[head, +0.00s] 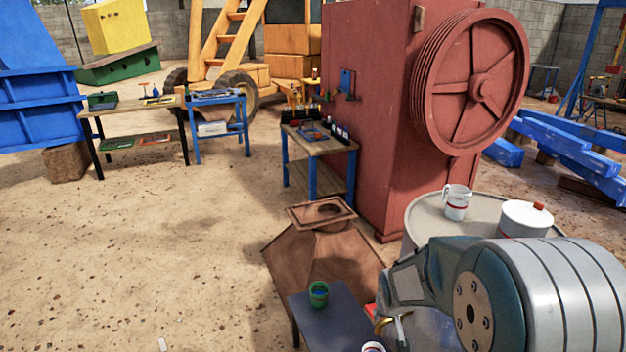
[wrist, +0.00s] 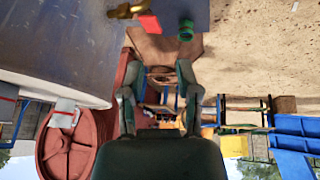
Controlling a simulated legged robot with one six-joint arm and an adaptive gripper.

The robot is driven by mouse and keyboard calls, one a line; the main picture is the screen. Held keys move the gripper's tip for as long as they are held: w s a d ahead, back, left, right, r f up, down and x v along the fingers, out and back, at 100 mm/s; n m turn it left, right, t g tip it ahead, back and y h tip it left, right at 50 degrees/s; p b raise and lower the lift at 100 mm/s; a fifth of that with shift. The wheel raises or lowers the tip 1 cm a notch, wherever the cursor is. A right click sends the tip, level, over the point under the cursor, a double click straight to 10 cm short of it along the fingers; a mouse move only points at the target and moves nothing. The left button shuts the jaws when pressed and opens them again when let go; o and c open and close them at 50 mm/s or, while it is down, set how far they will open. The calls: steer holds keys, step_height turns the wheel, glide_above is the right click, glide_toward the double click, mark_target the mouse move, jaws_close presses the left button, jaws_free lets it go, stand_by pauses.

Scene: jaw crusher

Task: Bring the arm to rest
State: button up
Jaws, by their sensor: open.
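My arm (head: 520,290) fills the lower right of the head view, in front of the drum table and the small dark table. My gripper (wrist: 157,72) shows in the wrist view, which is upside down. Its two fingers stand apart with nothing between them, so it is open and empty. Its fingers are not clearly visible in the head view.
A dark table (head: 335,318) holds a green cup (head: 318,294); a brass-coloured thing and a red thing lie partly hidden near my arm. A drum (head: 420,222) bears a white mug (head: 457,203) and a lidded pot (head: 525,219). The red crusher (head: 365,120) stands behind. Sandy ground at left is clear.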

steer(key=s+r+m, duration=0.1)
steer(key=s+r, duration=1.1)
steer(key=r, duration=0.2)
steer(key=s+r, duration=0.2)
steer(key=s, duration=0.5)
steer(key=s+a+r, duration=0.1)
steer(key=s+r, duration=0.1)
steer(key=s, duration=0.5)
steer(key=shift+s+a+r+m+y, duration=0.15)
steer(key=shift+a+m+y, duration=0.15)
steer(key=shift+m, duration=0.1)
